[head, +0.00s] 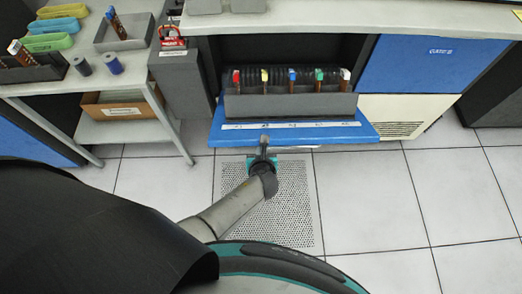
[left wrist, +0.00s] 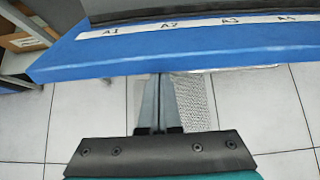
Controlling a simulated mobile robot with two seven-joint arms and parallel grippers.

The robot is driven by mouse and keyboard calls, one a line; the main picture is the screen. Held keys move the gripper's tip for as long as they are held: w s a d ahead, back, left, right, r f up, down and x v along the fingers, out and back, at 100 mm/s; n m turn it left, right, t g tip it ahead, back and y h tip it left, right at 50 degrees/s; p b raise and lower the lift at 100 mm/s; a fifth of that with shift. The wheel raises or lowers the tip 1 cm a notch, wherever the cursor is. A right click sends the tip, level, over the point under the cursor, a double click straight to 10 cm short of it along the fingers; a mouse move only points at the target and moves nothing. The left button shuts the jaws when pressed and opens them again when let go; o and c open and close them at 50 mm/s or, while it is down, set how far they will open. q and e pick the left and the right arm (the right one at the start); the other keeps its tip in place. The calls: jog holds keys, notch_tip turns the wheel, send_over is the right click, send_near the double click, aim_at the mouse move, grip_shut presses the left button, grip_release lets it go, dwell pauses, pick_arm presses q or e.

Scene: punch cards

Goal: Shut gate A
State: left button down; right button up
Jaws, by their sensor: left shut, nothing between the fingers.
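Gate A (head: 222,136) is a blue flap folded down and open, lying about level in front of a dark bay. A white strip of labels runs along it, and A1 to A4 can be read on the flap (left wrist: 185,58) in the left wrist view. A grey rack (head: 290,106) holding several cards with coloured tops stands at the back of the flap. My left gripper (head: 264,141) is shut and empty at the flap's front edge, left of its middle. Its fingers (left wrist: 158,82) end at that edge; I cannot tell whether they touch it. My right gripper is not in view.
A closed blue panel (head: 425,66) marked as a gate stands to the right. On the left, a side table (head: 75,83) holds trays, spools and coloured bands, with a cardboard box (head: 120,108) below. A red padlock (head: 172,36) sits by the bay. Tiled floor is clear in front.

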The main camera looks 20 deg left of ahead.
pick_arm(q)
jog(key=w+a+r+p, duration=0.3)
jog(key=w+r+p, duration=0.3)
jog(key=w+r, duration=0.3)
jog(key=w+a+r+p, duration=0.3)
jog(key=w+r+p, duration=0.3)
jog(key=w+r, duration=0.4)
jog(key=shift+r, duration=0.45)
dwell(0.4)
dwell(0.3)
